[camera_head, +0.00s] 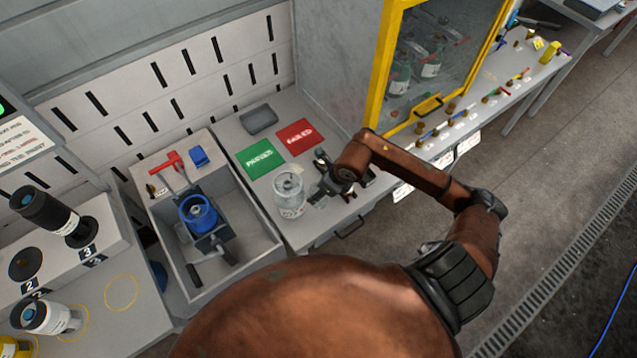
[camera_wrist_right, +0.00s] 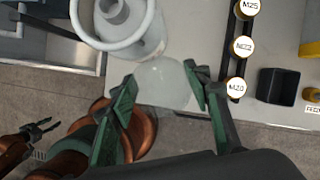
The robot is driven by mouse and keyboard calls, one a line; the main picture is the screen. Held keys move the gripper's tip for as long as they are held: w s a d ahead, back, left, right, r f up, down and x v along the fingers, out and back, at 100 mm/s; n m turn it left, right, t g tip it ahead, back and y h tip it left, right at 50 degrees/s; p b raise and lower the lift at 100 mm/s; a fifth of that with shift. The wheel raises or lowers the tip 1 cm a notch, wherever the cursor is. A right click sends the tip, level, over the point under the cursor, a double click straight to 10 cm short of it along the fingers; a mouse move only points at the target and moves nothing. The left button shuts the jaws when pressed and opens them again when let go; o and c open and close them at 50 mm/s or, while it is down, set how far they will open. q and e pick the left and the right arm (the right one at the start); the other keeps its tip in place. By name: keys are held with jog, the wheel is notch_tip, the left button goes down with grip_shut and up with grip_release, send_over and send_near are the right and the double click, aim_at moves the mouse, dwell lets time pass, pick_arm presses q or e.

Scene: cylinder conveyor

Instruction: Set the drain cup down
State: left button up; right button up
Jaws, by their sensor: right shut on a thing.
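The drain cup (camera_head: 289,197) is a clear, round vessel with a pale rim and a label. It stands upright at the front of the grey bench, just below the green card; I cannot tell whether its base touches the surface. My right gripper (camera_head: 322,187) reaches it from the right and is shut on its side. In the right wrist view the cup's white rim (camera_wrist_right: 150,42) is at the top, and its translucent part lies between my green fingertips (camera_wrist_right: 163,88). In that view a small dark gripper, apparently my left (camera_wrist_right: 42,130), shows at lower left; its jaws are too small to judge.
A green card (camera_head: 259,159) and a red card (camera_head: 300,137) lie behind the cup, with a grey tray (camera_head: 259,120). A bin with a blue-topped device (camera_head: 198,212) is to the left. A yellow-framed cabinet (camera_head: 378,85) stands at the right. Weights (camera_wrist_right: 242,47) sit in a row nearby.

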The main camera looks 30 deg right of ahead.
jog(key=shift+w+d+f+p, duration=0.1)
jog(key=shift+w+d+f, duration=0.75)
jog(key=shift+w+f, duration=0.8)
jog(key=shift+w+d+f+p, duration=0.15)
jog(key=shift+w+d+f, duration=0.9)
jog(key=shift+f, duration=1.05)
jog(key=shift+w+d+f+p, duration=0.1)
jog(key=shift+w+d+f, duration=0.55)
jog(key=shift+w+f, duration=1.1)
jog(key=shift+s+f, duration=0.15)
jog(key=shift+f, duration=0.15)
jog(key=o, duration=1.2)
jog(key=shift+c, duration=0.2)
jog(key=shift+r, duration=0.2)
